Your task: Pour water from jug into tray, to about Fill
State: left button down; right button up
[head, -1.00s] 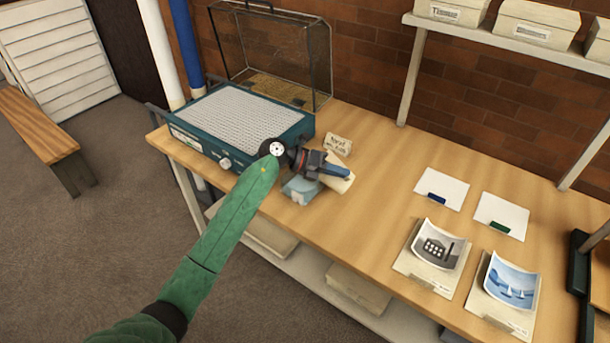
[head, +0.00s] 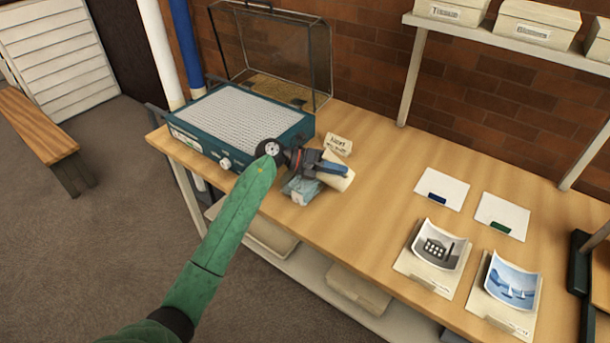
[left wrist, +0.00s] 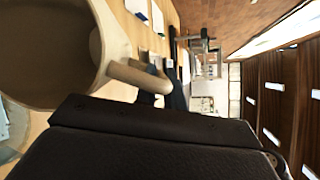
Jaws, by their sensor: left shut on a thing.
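The cream jug (head: 340,178) is tilted over the bench in the head view, partly hidden by my left gripper (head: 325,167). The left gripper is shut on the jug's handle. In the left wrist view the jug (left wrist: 45,50) shows its wide open mouth, and its handle (left wrist: 135,76) runs down to the dark gripper. The pale blue tray (head: 301,192) sits on the bench just below and left of the jug, partly covered by gripper and jug. I cannot make out the water level or any stream. My right gripper is not in view.
A teal machine with a perforated white top (head: 240,122) and a raised clear lid (head: 280,50) stands left of the tray. A small lettered card (head: 338,145) stands behind the jug. Photos on stands and white cards (head: 442,188) lie to the right. The bench (head: 385,165) between is clear.

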pick_arm(q)
jog(key=shift+r, duration=0.15)
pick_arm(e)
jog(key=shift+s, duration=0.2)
pick_arm(q)
jog(key=shift+a, duration=0.1)
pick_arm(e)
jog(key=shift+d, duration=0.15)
pick_arm(q)
jog(key=shift+w+r+h, duration=0.1)
jog(key=shift+r+h, duration=0.05)
jog(key=shift+h, duration=0.15)
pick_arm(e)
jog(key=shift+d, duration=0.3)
pick_arm(q)
jog(key=shift+a, duration=0.15)
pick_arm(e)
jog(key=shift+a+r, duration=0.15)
